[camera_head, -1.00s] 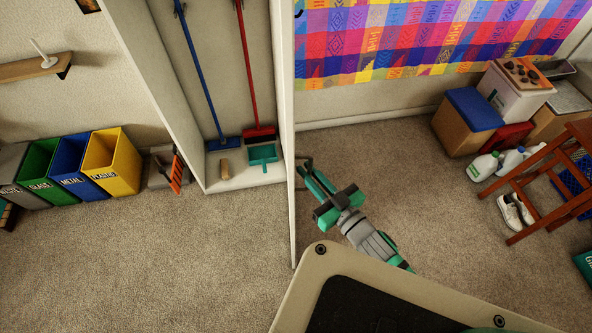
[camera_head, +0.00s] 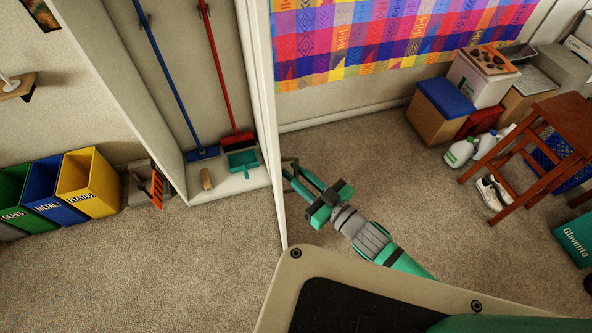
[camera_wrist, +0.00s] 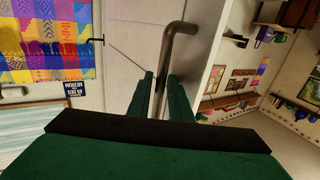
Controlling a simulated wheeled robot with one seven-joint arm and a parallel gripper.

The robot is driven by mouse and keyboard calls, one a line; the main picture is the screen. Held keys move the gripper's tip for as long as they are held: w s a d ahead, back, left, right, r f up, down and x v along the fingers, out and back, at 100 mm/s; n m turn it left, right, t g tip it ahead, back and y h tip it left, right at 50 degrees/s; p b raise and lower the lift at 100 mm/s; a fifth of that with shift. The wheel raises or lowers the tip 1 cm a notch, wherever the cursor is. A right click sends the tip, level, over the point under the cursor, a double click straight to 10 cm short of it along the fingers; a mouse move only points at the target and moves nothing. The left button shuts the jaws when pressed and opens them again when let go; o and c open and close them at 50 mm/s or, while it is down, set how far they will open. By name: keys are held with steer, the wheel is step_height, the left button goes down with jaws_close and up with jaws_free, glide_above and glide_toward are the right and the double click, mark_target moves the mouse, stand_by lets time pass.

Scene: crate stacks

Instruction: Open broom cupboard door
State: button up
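The broom cupboard (camera_head: 178,172) stands open on the left in the head view. Its pale door (camera_head: 273,150) is swung far out and shows nearly edge-on. A grey bar handle (camera_head: 291,163) is on the door's outer face, on the right. My gripper (camera_head: 298,178) is at this handle, right of the door. In the wrist view the bent handle (camera_wrist: 172,45) runs down between my two green fingers (camera_wrist: 163,95), which are close around it. The lower part of the bar is hidden between the fingers. The door face (camera_wrist: 140,35) fills the middle behind it.
A blue broom, red broom and teal dustpan (camera_head: 243,160) are inside the cupboard. Coloured bins (camera_head: 88,185) stand left of it. Boxes (camera_head: 440,112), bottles, shoes and a wooden stool (camera_head: 540,150) are at the right. Carpet (camera_head: 180,270) in front is clear.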

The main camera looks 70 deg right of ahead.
steer(key=v, duration=1.1)
steer(key=shift+w, duration=0.1)
steer(key=w+a+f+n+y, duration=0.2)
steer(key=w+a+f, duration=0.15)
steer(key=a, duration=0.65)
steer(key=w+a+f+n+y, duration=0.1)
steer(key=w+a+f+y, duration=0.3)
steer(key=a, duration=0.6)
steer(key=a+n+y, duration=0.2)
steer(key=a, duration=1.6)
steer(key=shift+w+n, duration=0.2)
steer(key=shift+n, duration=0.1)
steer(key=shift+w+r, duration=0.1)
steer(key=shift+r, duration=0.05)
